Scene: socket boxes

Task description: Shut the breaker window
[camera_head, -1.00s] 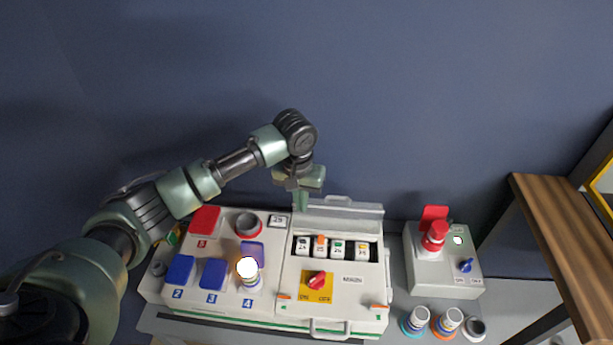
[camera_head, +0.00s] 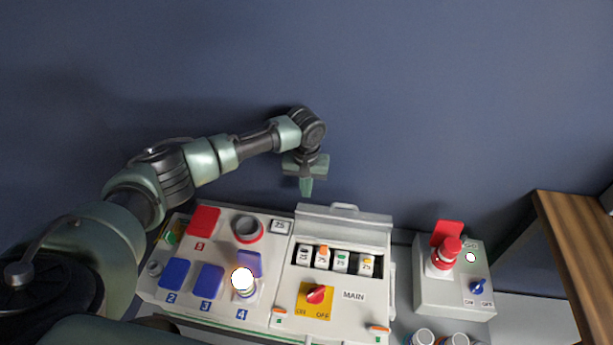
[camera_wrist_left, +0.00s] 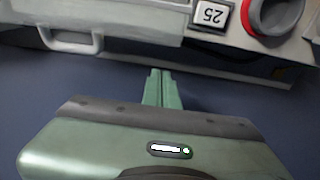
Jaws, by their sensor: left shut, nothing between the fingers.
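The breaker window (camera_head: 346,219) is a grey-white lid at the back of the main socket box (camera_head: 345,299). It stands raised, and the row of breakers (camera_head: 336,259) below it is uncovered. In the left wrist view the lid's edge and its handle (camera_wrist_left: 70,38) show at the top left. My left gripper (camera_head: 306,187) is shut and empty. It hangs behind and just left of the raised lid, apart from it in the head view. Its closed fingers (camera_wrist_left: 161,88) also show in the left wrist view. My right gripper is not in view.
Left of the breakers are blue socket covers (camera_head: 174,273), a red cover (camera_head: 204,221), a red-ringed socket (camera_head: 248,229) and a glowing lamp (camera_head: 242,280). A red switch knob (camera_head: 316,294) sits below the breakers. A smaller box (camera_head: 455,290) with a red plug stands right. Behind is a blue wall.

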